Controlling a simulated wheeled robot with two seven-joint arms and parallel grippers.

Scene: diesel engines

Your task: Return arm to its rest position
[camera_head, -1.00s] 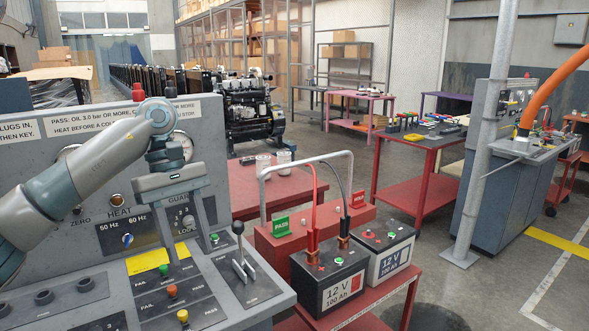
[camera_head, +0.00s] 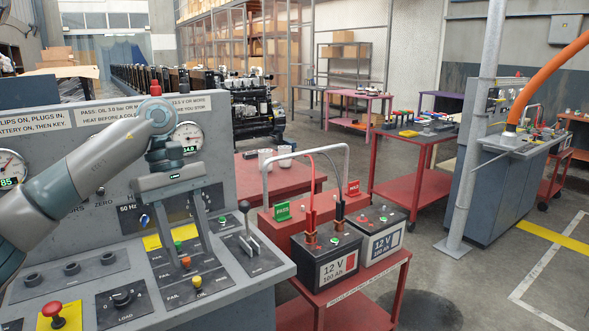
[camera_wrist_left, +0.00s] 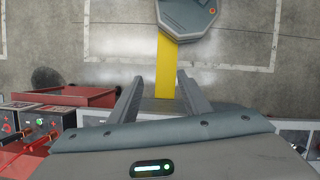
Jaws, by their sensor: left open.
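My left arm comes in from the left in the head view. My left gripper (camera_head: 194,262) points down in front of the grey control console (camera_head: 235,302), its two fingers apart with nothing between them. The fingertips show over the console's switch area; I cannot tell how high they are above it. In the left wrist view the open left gripper (camera_wrist_left: 157,90) has grey floor and a yellow stripe (camera_wrist_left: 166,68) beyond its fingers. My right arm and gripper are not in view.
A red emergency button (camera_head: 52,309) and several toggles sit on the console. Two 12 V batteries (camera_head: 327,256) with clamps stand on a red cart (camera_head: 385,284) to the right.

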